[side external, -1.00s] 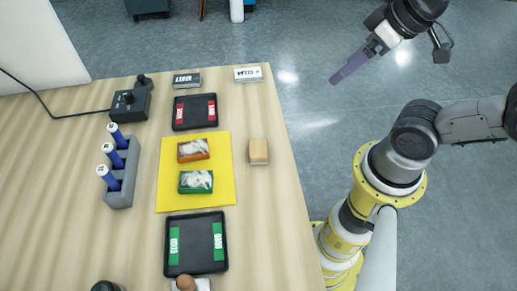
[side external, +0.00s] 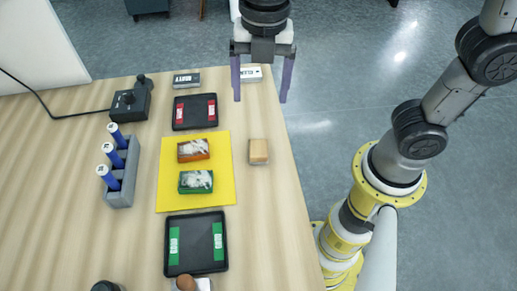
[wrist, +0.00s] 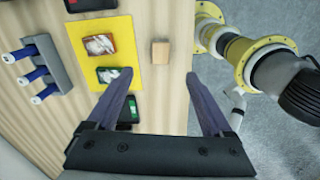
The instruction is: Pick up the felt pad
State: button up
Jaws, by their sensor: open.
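The likely felt pad is a small tan block (side external: 258,151) lying on the wooden table near its right edge, just right of the yellow mat (side external: 223,143). In the wrist view the tan block (wrist: 160,53) sits ahead of and between the fingertips, apart from them. My gripper (side external: 260,100) hangs over the far right corner of the table, fingers pointing down, open and empty. It also shows open in the wrist view (wrist: 159,77). In the side view, a white-labelled block (side external: 249,73) is partly hidden behind a finger.
An orange block (side external: 193,150) and a green block (side external: 196,181) lie on the mat. A red-marked tray (side external: 195,112) and a green-marked tray (side external: 196,243) flank it. A grey rack (side external: 121,182) holds blue pens. Bare table surrounds the tan block's right side, near the edge.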

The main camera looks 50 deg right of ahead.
jog(key=a+f, duration=0.2)
send_over(259, 147)
jog(key=shift+n, duration=0.3)
jog(key=f, duration=0.7)
jog(key=shift+s+a+f, duration=0.15)
jog(key=shift+a+f, duration=0.05)
jog(key=shift+f, duration=0.15)
jog(key=shift+w+d+f, duration=0.1)
jog(key=shift+f, duration=1.25)
jog(key=shift+w+d+f, duration=0.1)
jog(key=shift+f, duration=1.2)
jog(key=shift+c, duration=0.3)
grip_shut()
jog(key=shift+r, duration=0.1)
